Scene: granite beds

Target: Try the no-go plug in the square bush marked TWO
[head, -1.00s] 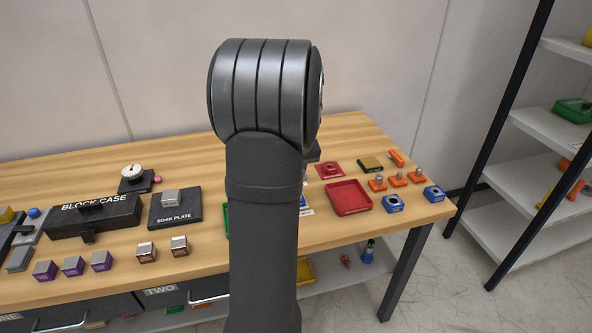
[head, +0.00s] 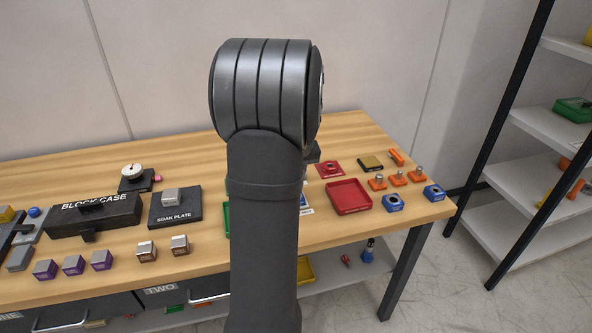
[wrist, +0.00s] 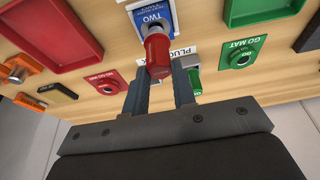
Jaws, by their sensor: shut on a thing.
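The plug overlaps the lower edge of a blue mat marked TWO (wrist: 155,17). Whether the plug touches anything there cannot be told. In the head view my arm hides the gripper, the plug and most of the mat area.
A red no-go mat (wrist: 107,81) and a green GO mat (wrist: 241,53) lie on either side. A red tray (head: 349,197) stands to the right, with blue blocks (head: 392,203) and orange stands (head: 398,179) near the table's right end. A partly hidden plug rack label (wrist: 184,51) is beside the fingers.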

